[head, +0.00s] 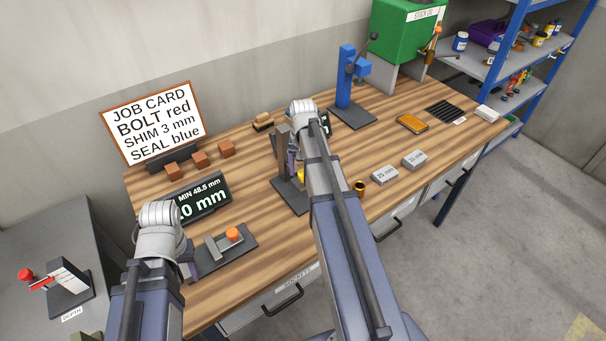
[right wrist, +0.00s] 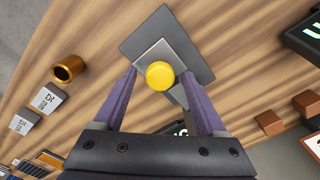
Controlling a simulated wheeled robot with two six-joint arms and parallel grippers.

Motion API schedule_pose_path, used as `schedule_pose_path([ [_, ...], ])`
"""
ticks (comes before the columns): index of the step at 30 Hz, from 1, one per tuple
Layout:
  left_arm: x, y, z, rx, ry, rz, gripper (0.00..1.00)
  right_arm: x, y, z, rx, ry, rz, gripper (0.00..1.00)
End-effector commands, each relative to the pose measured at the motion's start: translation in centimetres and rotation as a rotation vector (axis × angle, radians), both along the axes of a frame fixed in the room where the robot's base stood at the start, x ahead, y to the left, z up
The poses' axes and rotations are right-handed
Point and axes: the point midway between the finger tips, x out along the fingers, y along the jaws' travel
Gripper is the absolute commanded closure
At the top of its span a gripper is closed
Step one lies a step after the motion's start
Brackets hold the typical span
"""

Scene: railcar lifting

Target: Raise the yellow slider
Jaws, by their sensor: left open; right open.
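The yellow slider (right wrist: 160,75) is a round yellow knob in the right wrist view, on a grey block over a dark base plate (right wrist: 192,42). In the head view only a bit of yellow (head: 301,175) shows beside my right arm, at a dark upright stand (head: 281,150). My right gripper (right wrist: 160,78) is open, with one purple finger on each side of the knob; I cannot tell whether they touch it. In the head view it is mostly hidden behind its own arm. My left gripper (head: 188,254) is open near the front left of the bench, mostly hidden by its wrist.
A black display (head: 204,198) and a gauge with an orange knob (head: 228,244) stand near my left gripper. Grey 25 mm blocks (head: 385,175) and a brass ring (head: 359,187) lie right of my right arm. A blue press (head: 347,85) stands behind.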

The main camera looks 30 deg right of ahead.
Motion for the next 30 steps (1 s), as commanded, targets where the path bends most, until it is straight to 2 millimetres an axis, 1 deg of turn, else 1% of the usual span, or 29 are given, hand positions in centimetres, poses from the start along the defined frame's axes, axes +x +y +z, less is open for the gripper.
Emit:
schedule_pose_path([
  [5,0.00,0.00,0.08,0.000,0.000,0.000,0.50,0.00,0.00,0.08,0.000,0.000,0.000,0.26],
  [8,0.00,0.00,0.08,0.000,0.000,0.000,0.50,-0.01,0.01,0.08,0.000,0.000,0.000,0.36],
  [24,0.00,0.00,0.08,0.000,0.000,0.000,0.50,0.00,0.00,0.08,0.000,0.000,0.000,0.97],
  [25,0.00,0.00,0.08,0.000,0.000,0.000,0.50,0.00,0.00,0.08,0.000,0.000,0.000,1.00],
  [30,0.00,0.00,0.08,0.000,0.000,0.000,0.50,-0.01,-0.01,0.08,0.000,0.000,0.000,1.00],
])
